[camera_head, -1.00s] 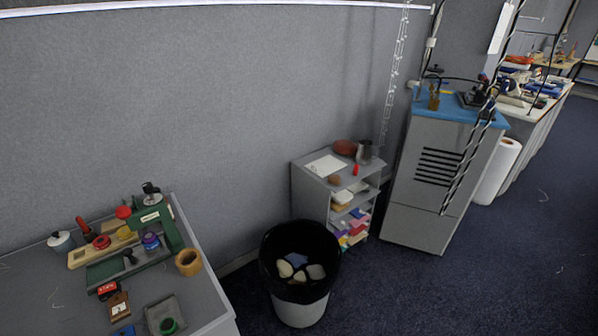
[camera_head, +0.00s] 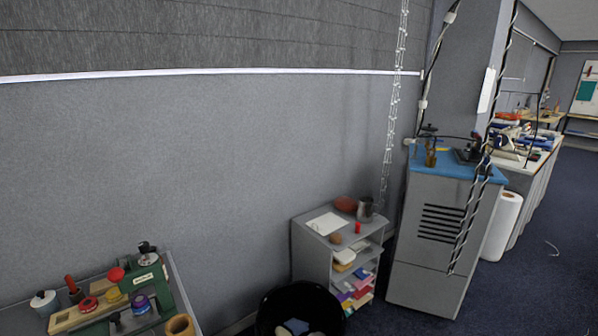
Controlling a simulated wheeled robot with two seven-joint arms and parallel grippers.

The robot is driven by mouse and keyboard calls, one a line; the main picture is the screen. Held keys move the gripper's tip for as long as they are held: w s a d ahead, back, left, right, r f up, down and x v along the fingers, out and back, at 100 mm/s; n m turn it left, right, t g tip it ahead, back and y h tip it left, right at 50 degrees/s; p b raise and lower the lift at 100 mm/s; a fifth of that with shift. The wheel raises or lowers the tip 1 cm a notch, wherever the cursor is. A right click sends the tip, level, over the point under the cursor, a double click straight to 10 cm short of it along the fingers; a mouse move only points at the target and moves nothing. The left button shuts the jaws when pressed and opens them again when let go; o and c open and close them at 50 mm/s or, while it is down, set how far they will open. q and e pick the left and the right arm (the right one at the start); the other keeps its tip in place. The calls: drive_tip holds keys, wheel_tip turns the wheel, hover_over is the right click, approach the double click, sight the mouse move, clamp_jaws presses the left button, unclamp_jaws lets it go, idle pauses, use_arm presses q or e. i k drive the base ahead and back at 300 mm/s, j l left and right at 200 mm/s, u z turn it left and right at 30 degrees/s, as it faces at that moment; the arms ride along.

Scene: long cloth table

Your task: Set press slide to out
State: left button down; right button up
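A green press (camera_head: 148,277) with a black knob on top stands on the grey table at the lower left. It seems to have a pale label on its upper arm. A green base lies in front of it, cut by the bottom edge of the view. A slide on this press cannot be told apart clearly from here. Neither of my grippers is in view.
A black-lined bin (camera_head: 300,308) stands right of the table. Beyond it are a grey shelf (camera_head: 312,257) and a grey cabinet with a blue top (camera_head: 460,168). A wooden board (camera_head: 72,317) with several knobs lies beside the press. Dark floor is open at the right.

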sight(121, 323)
drive_tip(key=j+u, duration=0.15)
drive_tip(key=u, duration=1.1)
drive_tip(key=k+j+z, duration=0.1)
drive_tip(key=z, duration=0.35)
drive_tip(key=k+j, duration=0.05)
drive_tip(key=j, duration=0.05)
